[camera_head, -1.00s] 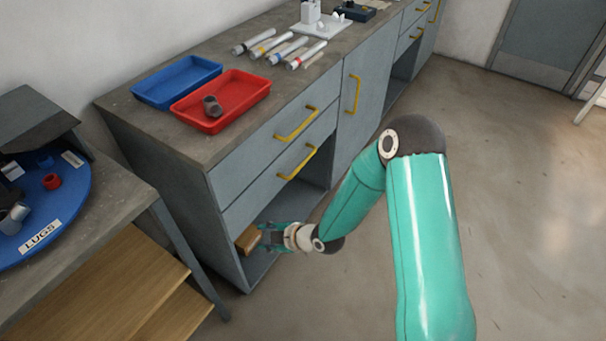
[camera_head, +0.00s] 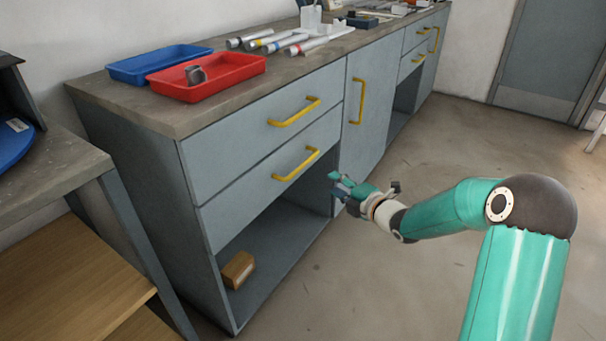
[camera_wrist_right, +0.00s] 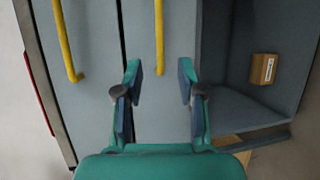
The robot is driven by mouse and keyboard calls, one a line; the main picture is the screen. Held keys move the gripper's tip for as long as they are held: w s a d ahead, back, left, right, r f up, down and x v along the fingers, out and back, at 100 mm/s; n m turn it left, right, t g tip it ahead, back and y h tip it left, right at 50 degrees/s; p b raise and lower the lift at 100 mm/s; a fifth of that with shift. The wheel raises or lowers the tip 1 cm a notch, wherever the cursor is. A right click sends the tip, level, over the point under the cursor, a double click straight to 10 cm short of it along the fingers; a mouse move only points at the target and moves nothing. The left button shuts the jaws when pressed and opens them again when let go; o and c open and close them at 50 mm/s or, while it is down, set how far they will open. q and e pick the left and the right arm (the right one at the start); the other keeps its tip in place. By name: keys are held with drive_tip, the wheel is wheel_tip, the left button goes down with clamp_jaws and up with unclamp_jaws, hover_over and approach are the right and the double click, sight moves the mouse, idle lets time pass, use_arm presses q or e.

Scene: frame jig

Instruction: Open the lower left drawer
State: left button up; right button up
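The lower left drawer (camera_head: 255,183) of the grey cabinet is shut, flush with the upper left drawer (camera_head: 243,132). Its yellow handle (camera_head: 296,163) also shows in the right wrist view (camera_wrist_right: 159,40), ahead of my fingers and between their lines. My right gripper (camera_head: 335,184) is in front of the cabinet, to the right of and a little below that handle, apart from it. In the right wrist view the right gripper (camera_wrist_right: 160,82) is open, with nothing between its fingers. My left gripper is in neither view.
An open compartment (camera_head: 275,240) below the drawers holds a brown block (camera_head: 238,270). A red tray (camera_head: 208,77) with a grey part and a blue tray (camera_head: 160,62) sit on the worktop. A side table (camera_head: 60,180) stands at left. Floor before the cabinet is clear.

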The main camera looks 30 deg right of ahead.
sight(303, 163)
drive_tip(key=w+f, duration=0.1)
drive_tip(key=w, duration=0.4)
drive_tip(key=w+f, duration=0.1)
drive_tip(key=w, duration=0.4)
drive_tip(key=w+a+f, duration=0.1)
drive_tip(key=w, duration=0.5)
drive_tip(key=shift+b, duration=0.4)
clamp_jaws()
